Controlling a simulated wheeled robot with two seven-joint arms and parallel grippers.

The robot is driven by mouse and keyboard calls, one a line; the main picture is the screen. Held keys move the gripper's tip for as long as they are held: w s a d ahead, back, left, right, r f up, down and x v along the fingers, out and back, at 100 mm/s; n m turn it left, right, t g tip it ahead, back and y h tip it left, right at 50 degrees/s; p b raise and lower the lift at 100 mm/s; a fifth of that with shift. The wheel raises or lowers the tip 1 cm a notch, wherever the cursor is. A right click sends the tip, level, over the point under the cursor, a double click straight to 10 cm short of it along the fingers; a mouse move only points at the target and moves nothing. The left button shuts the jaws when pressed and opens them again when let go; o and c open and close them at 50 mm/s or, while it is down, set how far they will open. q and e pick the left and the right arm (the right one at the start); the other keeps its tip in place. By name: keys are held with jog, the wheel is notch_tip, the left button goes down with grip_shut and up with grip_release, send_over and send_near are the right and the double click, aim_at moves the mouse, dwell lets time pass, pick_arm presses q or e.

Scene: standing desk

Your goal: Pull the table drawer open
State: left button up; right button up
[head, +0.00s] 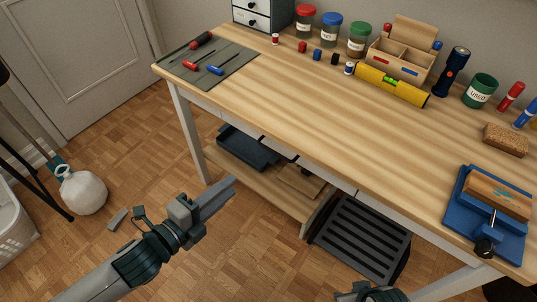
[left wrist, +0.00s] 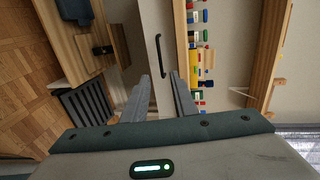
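The table (head: 290,110) has a light wooden top and a pale front. In the left wrist view the pale drawer front (left wrist: 150,20) carries a black bar handle (left wrist: 160,55), and the drawer looks shut. In the head view the drawer front is mostly hidden under the table's edge. My left gripper (head: 233,183) is in front of the table, below its top. In the left wrist view its two fingers (left wrist: 160,82) are spread and empty; the handle shows between and beyond their tips, apart from them. Only a piece of my right arm shows at the bottom of the head view.
Under the table are a lower shelf (head: 225,163) with a dark tray (head: 247,148), and a black slatted crate (head: 362,238). Tools lie on a grey mat (head: 238,60). A blue vise (head: 462,220) sits at the right front edge. A white bag (head: 82,190) stands on the floor at left.

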pick_arm(q)
jog(key=shift+w+d, duration=0.1)
jog(key=x, duration=1.7)
jog(key=shift+w, duration=0.1)
jog(key=shift+f, duration=0.1)
grip_shut()
dwell(1.0)
